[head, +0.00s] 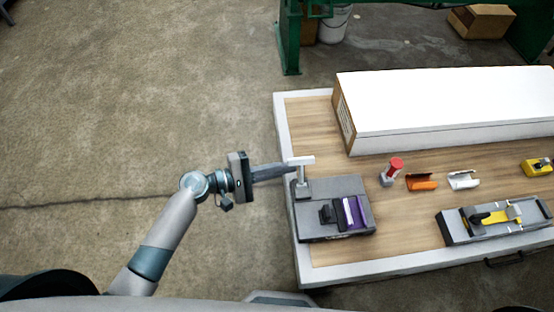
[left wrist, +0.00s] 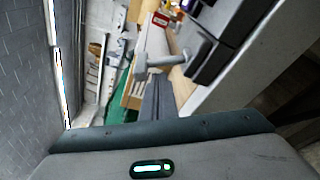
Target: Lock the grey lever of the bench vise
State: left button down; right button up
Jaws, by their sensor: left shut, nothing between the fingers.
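The bench vise (head: 333,208) is a dark grey block at the near left corner of the wooden bench, with a purple piece (head: 352,213) in it. Its light grey T-shaped lever (head: 302,165) stands up at the vise's far left corner. The lever also shows in the left wrist view (left wrist: 180,60), just beyond the fingertips. My left gripper (head: 287,167) is shut and empty, its fingertips right at the left side of the lever's bar. I cannot tell whether they touch. In the left wrist view the closed fingers (left wrist: 158,97) point at the lever. My right gripper is not in view.
A long white box (head: 440,105) lies along the back of the bench (head: 320,258). A red-topped piece (head: 394,168), an orange piece (head: 422,183), a white piece (head: 463,180) and a grey fixture with yellow parts (head: 495,218) lie right of the vise. The floor at left is clear.

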pick_arm(q)
jog(key=shift+s+d+r, duration=0.1)
jog(key=shift+d, duration=0.1)
dwell(0.4)
jog(key=shift+s+m+b, duration=0.15)
jog(key=shift+m+b, duration=0.15)
jog(key=shift+b, duration=0.2)
